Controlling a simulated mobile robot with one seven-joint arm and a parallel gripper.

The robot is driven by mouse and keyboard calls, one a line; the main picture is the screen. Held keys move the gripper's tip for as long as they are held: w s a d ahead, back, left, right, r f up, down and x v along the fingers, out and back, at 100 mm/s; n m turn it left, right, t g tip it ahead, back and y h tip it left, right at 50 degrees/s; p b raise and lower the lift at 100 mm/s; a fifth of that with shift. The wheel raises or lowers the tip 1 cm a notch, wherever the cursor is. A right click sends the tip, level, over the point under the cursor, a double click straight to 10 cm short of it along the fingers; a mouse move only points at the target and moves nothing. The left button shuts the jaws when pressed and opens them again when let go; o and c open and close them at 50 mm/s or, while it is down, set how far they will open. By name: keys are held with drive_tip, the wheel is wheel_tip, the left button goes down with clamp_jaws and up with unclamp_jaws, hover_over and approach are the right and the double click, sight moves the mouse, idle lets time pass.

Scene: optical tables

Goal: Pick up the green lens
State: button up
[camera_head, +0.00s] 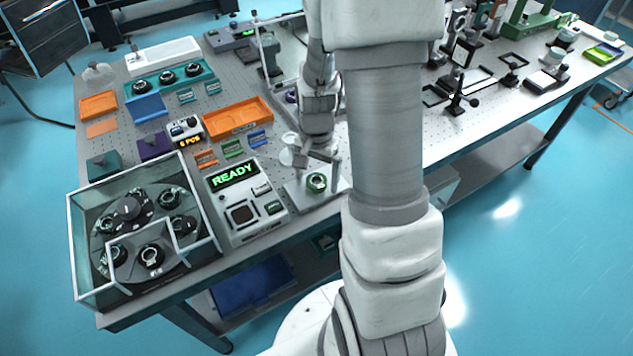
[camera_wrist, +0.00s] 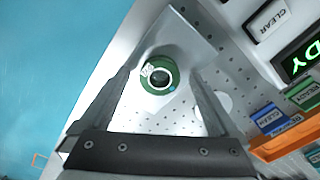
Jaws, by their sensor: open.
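The green lens (camera_head: 316,183) is a small ring-shaped piece with a dark centre, sitting on a light metal plate (camera_head: 299,199) near the table's front edge. In the wrist view the green lens (camera_wrist: 159,77) lies between and beyond my two open fingers, on the pale plate. My gripper (camera_head: 318,155) is just above the lens in the head view, pointing down at it. In the wrist view my gripper (camera_wrist: 160,85) has its fingers spread to either side of the lens with nothing held. The lens is not hidden in either view.
A console with a READY display (camera_head: 234,176) stands just left of the plate. A glass-walled box with a carousel of dark-mounted lenses (camera_head: 75,235) is further left. Orange trays (camera_head: 238,117) and small coloured blocks lie behind. My arm hides part of the table on the right.

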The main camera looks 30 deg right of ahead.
clamp_jaws()
idle(0.4)
drive_tip(key=shift+r, duration=0.15)
